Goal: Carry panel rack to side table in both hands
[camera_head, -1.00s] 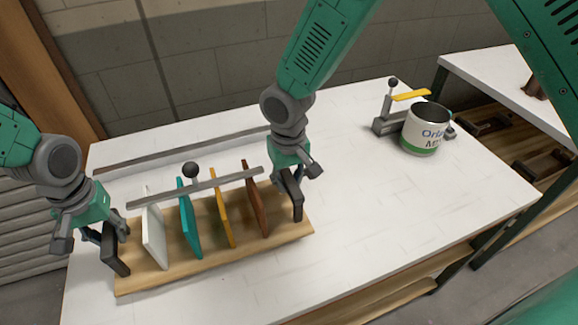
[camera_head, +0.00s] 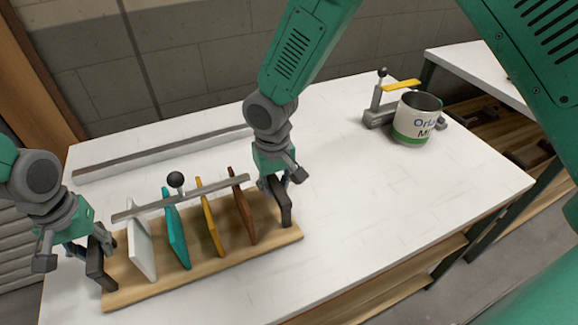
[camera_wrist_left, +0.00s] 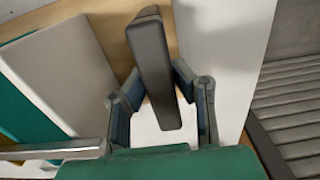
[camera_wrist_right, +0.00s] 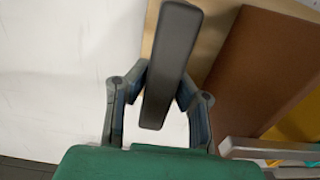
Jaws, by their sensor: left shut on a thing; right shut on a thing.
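The panel rack has a wooden base (camera_head: 200,268) with upright white (camera_head: 140,245), teal (camera_head: 176,230), yellow (camera_head: 209,222) and brown (camera_head: 243,210) panels under a grey bar (camera_head: 195,194). My left gripper (camera_head: 96,243) is shut on the dark handle at the rack's left end; this handle (camera_wrist_left: 155,70) shows between the fingers in the left wrist view. My right gripper (camera_head: 274,188) is shut on the right-end handle, also seen in the right wrist view (camera_wrist_right: 170,65). I cannot tell whether the base touches the table. A white-topped side table (camera_head: 480,70) stands at the right.
The rack is over a white table (camera_head: 370,190) with clear room to its right. A white and green mug (camera_head: 415,120) and a grey lever device with a yellow arm (camera_head: 380,112) stand at the far right. A grey strip (camera_head: 150,158) lies behind the rack.

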